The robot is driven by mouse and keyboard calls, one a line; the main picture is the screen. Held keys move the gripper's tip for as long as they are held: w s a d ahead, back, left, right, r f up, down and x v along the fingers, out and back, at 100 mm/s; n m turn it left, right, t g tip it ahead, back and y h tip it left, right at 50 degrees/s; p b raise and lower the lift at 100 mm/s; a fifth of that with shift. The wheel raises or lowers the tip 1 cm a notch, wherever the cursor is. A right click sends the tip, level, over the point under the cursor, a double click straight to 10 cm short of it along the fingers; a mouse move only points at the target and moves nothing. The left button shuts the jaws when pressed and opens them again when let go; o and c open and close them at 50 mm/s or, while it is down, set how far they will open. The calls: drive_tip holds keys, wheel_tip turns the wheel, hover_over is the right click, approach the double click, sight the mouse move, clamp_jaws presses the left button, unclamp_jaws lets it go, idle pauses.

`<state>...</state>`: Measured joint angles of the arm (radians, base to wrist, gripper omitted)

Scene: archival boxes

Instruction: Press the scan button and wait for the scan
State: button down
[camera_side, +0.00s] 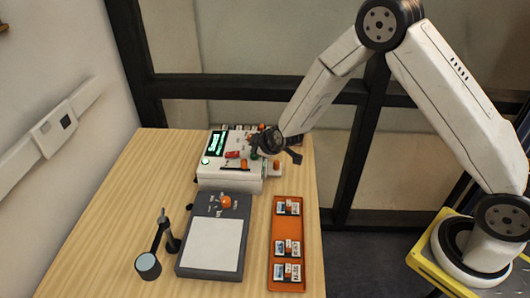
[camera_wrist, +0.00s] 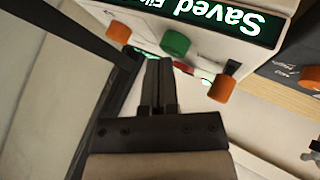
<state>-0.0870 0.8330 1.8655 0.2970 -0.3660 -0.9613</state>
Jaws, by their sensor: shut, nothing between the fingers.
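The white scanner box (camera_side: 225,180) stands at the back of the wooden table. Its lit screen (camera_side: 216,143) shows in the wrist view (camera_wrist: 215,20) upside down, with text starting "Saved". A green button (camera_wrist: 175,43) sits on the box between orange knobs (camera_wrist: 118,32) and (camera_wrist: 222,88). No label tells me which is the scan button. My gripper (camera_wrist: 160,62) is shut and empty, its tips just short of the green button in the picture. I cannot tell whether they touch it. In the side view my gripper (camera_side: 257,146) is over the right part of the box.
In front of the box lies a grey device (camera_side: 186,262) with a white panel and an orange knob (camera_side: 226,201). An orange tray (camera_side: 288,232) with several small cards lies to its right. A dark stand with a round head (camera_side: 148,265) is at the front left. The left tabletop is clear.

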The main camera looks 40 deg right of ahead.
drive_tip(key=shift+f, duration=0.4)
idle(0.5)
drive_tip(key=shift+r, duration=0.1)
idle(0.3)
drive_tip(key=shift+r, duration=0.75)
drive_tip(key=shift+r, duration=2.55)
drive_tip(key=shift+s, duration=0.15)
idle(0.7)
